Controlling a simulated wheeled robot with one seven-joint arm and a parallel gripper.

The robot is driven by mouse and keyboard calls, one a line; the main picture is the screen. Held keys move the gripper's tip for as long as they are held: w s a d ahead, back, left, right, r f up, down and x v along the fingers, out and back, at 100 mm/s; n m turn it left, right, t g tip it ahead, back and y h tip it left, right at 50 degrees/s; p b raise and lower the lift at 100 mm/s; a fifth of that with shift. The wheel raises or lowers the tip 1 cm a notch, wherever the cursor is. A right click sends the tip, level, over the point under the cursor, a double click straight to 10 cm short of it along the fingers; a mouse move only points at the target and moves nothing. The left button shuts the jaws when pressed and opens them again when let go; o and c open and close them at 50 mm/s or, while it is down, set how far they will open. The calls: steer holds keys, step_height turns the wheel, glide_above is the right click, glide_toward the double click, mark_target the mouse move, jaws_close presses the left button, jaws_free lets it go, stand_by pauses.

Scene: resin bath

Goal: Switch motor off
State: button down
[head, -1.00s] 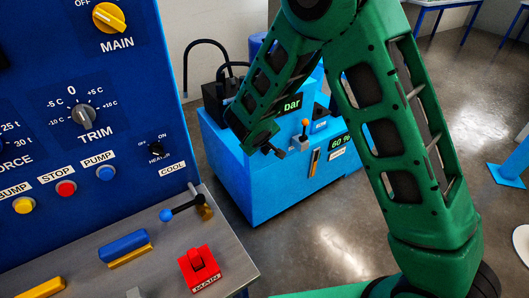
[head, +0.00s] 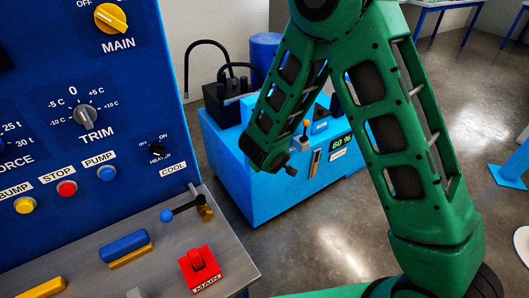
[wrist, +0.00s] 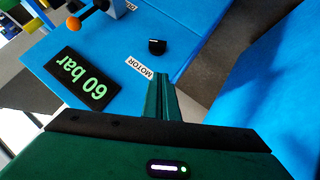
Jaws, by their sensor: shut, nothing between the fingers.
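In the wrist view a small black switch (wrist: 157,46) sits on the blue surface beside a white MOTOR label (wrist: 140,67). Which way the switch is set I cannot tell. My gripper (wrist: 161,76) is shut and empty. Its green fingers point toward the switch, with the tips just below it in the picture and close to the label; a gap shows between tips and switch. In the head view my arm covers the motor switch and its label on the blue machine (head: 255,200).
A 60 bar display (wrist: 80,78) and an orange-tipped lever (wrist: 73,24) lie left of the fingers. A console (head: 150,235) with levers and buttons stands at the left.

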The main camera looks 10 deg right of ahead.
steer(key=s+d+f+x, duration=0.1)
steer(key=d+x, duration=0.1)
steer(key=x, duration=1)
steer(key=shift+s+f, duration=0.2)
steer(key=shift+f, duration=0.1)
steer(key=shift+d, duration=0.1)
